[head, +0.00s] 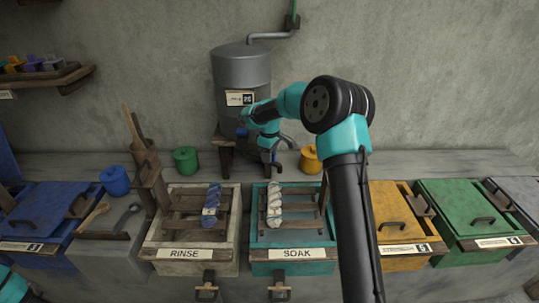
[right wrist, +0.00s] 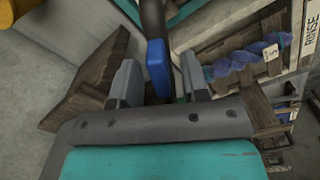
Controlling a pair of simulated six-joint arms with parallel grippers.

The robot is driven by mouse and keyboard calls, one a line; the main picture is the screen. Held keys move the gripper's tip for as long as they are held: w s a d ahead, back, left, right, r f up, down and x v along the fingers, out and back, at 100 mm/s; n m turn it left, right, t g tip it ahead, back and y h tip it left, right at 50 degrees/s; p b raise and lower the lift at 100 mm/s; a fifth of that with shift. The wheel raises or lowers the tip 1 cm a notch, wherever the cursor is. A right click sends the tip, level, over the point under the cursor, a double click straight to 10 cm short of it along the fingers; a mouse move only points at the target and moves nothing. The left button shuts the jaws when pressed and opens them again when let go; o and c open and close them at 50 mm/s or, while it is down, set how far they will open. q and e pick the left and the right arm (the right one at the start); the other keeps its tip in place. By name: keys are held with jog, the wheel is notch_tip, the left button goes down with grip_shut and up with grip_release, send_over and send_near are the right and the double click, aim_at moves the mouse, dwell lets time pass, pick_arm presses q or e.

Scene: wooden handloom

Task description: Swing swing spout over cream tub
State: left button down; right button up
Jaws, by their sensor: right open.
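The grey tank (head: 242,80) stands on a wooden stand behind the tubs. The spout's blue end (right wrist: 158,68), on a dark stem (right wrist: 152,18), shows between the fingers in the right wrist view. My arm hides most of the spout in the head view. My right gripper (head: 278,152) is open in front of the stand, behind the teal SOAK tub; its fingers (right wrist: 160,78) lie on either side of the blue end, contact unclear. The cream tub (head: 190,254), labelled RINSE, stands to the left of SOAK and holds a blue skein (head: 211,205). My left gripper is out of view.
The teal SOAK tub (head: 293,268) holds a pale skein (head: 274,205). A green pot (head: 186,160) and a yellow pot (head: 309,160) flank the stand. Yellow (head: 398,255) and green (head: 465,205) lidded boxes stand at right. A wooden post (head: 150,170) rises left of the cream tub.

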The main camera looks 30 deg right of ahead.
jog(key=shift+c, duration=0.2)
grip_shut()
dwell(0.4)
